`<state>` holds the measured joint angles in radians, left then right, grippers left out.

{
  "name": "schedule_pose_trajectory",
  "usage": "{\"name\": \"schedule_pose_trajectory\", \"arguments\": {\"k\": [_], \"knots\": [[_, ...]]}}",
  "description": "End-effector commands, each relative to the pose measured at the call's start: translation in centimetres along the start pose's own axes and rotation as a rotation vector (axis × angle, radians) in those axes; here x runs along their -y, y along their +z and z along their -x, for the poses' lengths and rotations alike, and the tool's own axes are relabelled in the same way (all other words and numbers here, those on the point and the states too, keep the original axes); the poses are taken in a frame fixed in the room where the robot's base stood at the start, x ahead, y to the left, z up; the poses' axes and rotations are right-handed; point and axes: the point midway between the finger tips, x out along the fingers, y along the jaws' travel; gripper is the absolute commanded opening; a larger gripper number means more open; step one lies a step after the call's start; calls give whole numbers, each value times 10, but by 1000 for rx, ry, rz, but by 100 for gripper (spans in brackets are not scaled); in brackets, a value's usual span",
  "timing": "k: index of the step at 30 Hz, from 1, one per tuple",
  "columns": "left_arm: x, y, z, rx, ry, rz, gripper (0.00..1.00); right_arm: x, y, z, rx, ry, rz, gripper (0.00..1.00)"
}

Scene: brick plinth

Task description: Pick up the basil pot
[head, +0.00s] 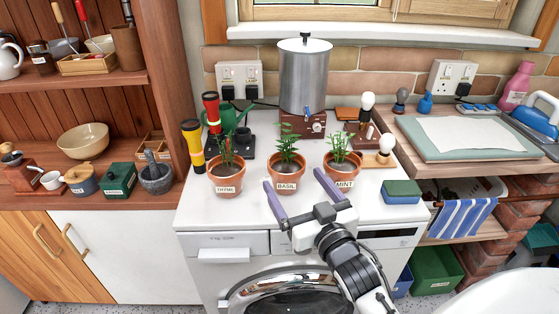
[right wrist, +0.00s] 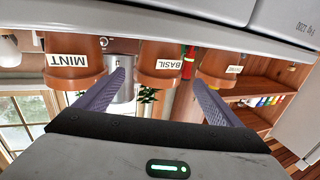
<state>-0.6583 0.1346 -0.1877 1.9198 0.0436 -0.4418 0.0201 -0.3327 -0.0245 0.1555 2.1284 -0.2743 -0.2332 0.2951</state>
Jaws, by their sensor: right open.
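The basil pot (head: 287,201) is a terracotta pot with a white BASIL label and a green plant. It stands upright on the white worktop, between the thyme pot (head: 226,184) and the mint pot (head: 344,167). My right gripper (head: 293,179) is open and empty, its purple fingers pointing at the basil pot from the front, one towards each side. In the right wrist view, which is upside down, the basil pot (right wrist: 160,62) appears between the fingertips (right wrist: 158,78), with the mint pot (right wrist: 72,62) at left. I cannot tell whether the fingers touch it. My left gripper is out of view.
A steel urn (head: 303,80) stands behind the basil pot. A yellow torch (head: 193,143) is at left, a bulb on a stand (head: 386,147) and a sponge stack (head: 402,192) at right. The worktop front edge lies beneath my gripper.

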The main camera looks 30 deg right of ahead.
Motion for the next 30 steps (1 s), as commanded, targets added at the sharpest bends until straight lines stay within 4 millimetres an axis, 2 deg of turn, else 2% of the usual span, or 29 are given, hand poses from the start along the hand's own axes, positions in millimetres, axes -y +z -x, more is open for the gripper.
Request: {"name": "schedule_pose_trajectory", "arguments": {"k": [3, 7, 18, 26, 27, 30], "knots": [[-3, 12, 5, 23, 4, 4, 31, 0, -1, -17, -1, -1, 1, 88], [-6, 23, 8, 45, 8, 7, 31, 0, -1, -26, 0, -1, 1, 88], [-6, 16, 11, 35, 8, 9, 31, -3, -4, -73, 2, -2, 0, 88], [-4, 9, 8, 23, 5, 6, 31, -3, -3, -76, 2, -2, 0, 88], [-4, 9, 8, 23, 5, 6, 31, -3, -3, -76, 2, -2, 0, 87], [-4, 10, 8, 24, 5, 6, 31, -3, -3, -76, 2, -2, 0, 70]]}}
